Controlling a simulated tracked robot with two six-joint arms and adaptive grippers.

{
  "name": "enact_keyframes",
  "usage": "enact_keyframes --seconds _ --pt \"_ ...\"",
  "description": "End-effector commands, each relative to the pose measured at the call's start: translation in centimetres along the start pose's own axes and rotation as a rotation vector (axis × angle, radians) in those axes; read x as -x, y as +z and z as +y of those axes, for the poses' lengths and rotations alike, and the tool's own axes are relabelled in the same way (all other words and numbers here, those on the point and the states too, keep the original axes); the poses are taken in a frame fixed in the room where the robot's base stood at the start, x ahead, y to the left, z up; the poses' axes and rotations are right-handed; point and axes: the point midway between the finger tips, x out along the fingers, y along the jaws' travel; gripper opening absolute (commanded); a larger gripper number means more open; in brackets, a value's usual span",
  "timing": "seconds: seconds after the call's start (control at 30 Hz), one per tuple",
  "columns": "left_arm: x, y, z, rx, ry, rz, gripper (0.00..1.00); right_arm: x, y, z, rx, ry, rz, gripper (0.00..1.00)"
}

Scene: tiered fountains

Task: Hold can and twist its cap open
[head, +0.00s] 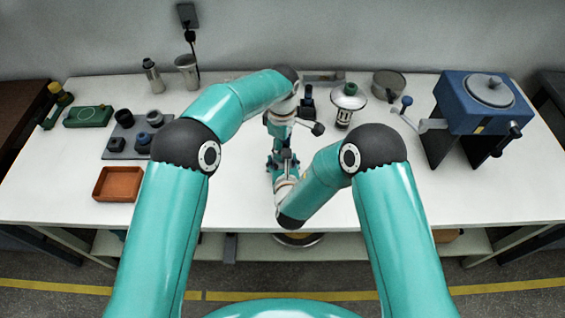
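My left gripper (279,128) points down over the middle of the table, its fingers small and partly covered by its own wrist. My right gripper (284,160) reaches up from the front, just below the left one in the picture. The two grippers overlap closely, and I cannot tell whether either is open or shut, or whether a can is between them.
On the right are a metal pot (388,85) and a blue machine (470,105) with a crank. On the left are an orange tray (117,184), a grey board (118,154) with dark parts, a green box (88,117) and metal cups (187,70). The front right tabletop (490,195) is clear.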

Motion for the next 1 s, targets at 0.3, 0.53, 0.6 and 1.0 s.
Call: enact_keyframes --seconds 0.3,0.53,0.6,1.0 --pt "-0.03 -0.02 0.07 0.273 0.003 0.000 0.22 0.03 0.01 0.05 0.001 0.001 0.000 0.18" --pt "-0.03 -0.03 0.09 0.481 0.004 -0.001 0.22 0.04 0.01 0.06 0.001 0.002 -0.001 0.18" --pt "-0.03 -0.03 0.10 0.536 0.004 -0.001 0.22 0.04 0.01 0.07 0.001 0.002 0.000 0.18" --pt "-0.04 -0.05 0.13 0.848 0.005 -0.002 0.22 0.05 0.00 0.09 0.002 0.002 -0.001 0.18"
